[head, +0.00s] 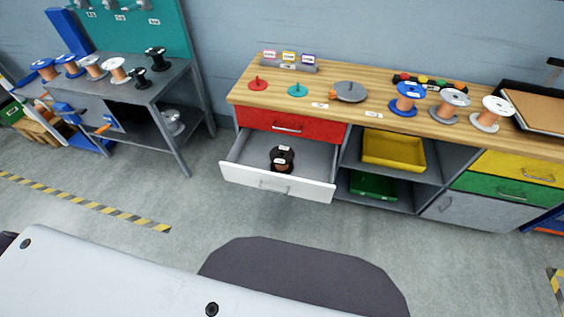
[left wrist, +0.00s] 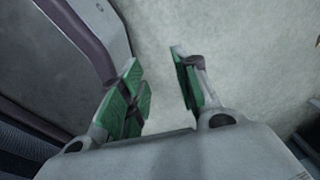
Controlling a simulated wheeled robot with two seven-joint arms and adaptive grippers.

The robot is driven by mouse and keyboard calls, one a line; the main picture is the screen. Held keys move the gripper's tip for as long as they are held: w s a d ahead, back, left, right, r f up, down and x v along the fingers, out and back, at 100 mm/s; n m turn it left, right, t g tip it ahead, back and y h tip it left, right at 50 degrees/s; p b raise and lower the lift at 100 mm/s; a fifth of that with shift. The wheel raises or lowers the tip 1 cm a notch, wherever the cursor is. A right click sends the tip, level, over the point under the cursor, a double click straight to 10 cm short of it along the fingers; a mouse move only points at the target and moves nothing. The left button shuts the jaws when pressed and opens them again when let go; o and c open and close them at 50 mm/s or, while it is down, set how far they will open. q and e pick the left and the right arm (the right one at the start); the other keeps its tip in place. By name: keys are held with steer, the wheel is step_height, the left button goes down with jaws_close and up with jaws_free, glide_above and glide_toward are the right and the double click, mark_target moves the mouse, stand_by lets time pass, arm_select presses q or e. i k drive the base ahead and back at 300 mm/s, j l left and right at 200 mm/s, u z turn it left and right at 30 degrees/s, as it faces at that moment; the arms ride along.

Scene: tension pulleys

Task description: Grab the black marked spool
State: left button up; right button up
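A black spool (head: 282,158) with a small white label on top and copper-coloured winding stands in the open white drawer (head: 276,187) of the workbench. Two more black spools, one at the shelf's edge (head: 155,55) and one in front of it (head: 140,78), are on the grey table at the left; marks on them are too small to tell. My left gripper (left wrist: 160,90) shows in the left wrist view, its green-padded fingers apart with nothing between them, above grey floor. It is far from the spools. My right gripper is not in view.
The wooden bench top (head: 320,88) holds a blue spool (head: 408,100), a grey spool, a white spool and coloured discs. A yellow bin (head: 392,150) and a green bin (head: 373,185) sit below. Open floor (head: 190,220) lies before the bench.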

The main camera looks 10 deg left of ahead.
mark_target(281, 160)
steer(key=i+j+z, duration=0.15)
steer(key=j+z, duration=0.15)
steer(key=j, duration=0.4)
steer(key=j+z, duration=0.3)
steer(key=j, duration=0.35)
steer(key=i+j, duration=0.05)
